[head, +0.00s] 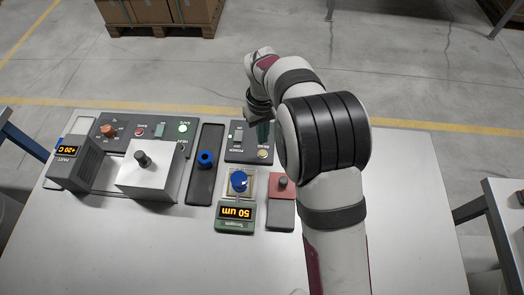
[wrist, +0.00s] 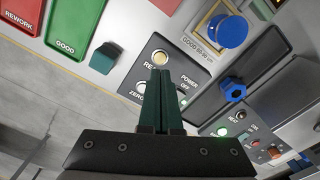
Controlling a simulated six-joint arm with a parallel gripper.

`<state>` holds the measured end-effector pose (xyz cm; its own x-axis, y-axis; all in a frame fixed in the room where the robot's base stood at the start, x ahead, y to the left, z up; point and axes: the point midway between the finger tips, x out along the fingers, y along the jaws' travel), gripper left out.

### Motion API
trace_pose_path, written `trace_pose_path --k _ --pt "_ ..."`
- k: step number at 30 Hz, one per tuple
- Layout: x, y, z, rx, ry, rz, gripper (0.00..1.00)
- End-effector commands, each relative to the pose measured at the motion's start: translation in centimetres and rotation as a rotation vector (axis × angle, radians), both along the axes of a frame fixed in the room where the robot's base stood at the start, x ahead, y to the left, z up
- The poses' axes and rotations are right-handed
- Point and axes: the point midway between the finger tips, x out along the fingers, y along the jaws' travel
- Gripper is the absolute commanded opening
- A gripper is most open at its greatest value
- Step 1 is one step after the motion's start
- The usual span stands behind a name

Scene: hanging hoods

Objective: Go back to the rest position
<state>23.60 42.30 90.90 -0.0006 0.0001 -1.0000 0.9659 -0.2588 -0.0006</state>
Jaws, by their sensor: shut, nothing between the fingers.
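My gripper (head: 262,134) is shut and empty. Its dark green fingers hang above the grey power panel (head: 236,155) in the head view, and my arm passes to the right of them. In the wrist view the closed fingertips (wrist: 161,76) appear in front of the same panel (wrist: 140,70), close to its round pale button (wrist: 161,57). The fingers partly cover the panel's lettering and a second round button. I cannot tell from these views how high the tips are above the panel.
A gauge (head: 235,217) reads 50 um, with a blue-topped piece (head: 239,181) above it. A white box with a black knob (head: 143,158), a blue ring (head: 205,158) and a +20 C unit (head: 80,165) stand left. The wrist view shows green (wrist: 75,24) and red (wrist: 22,14) trays.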

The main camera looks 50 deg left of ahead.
Motion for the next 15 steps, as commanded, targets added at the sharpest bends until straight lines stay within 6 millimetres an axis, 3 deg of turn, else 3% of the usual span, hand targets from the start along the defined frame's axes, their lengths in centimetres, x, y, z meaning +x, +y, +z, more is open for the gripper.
trace_pose_path --k 8,15 --pt "0.01 0.00 0.65 0.000 -0.001 0.000 0.00" --pt "0.01 0.00 0.63 0.000 -0.001 0.000 0.40"
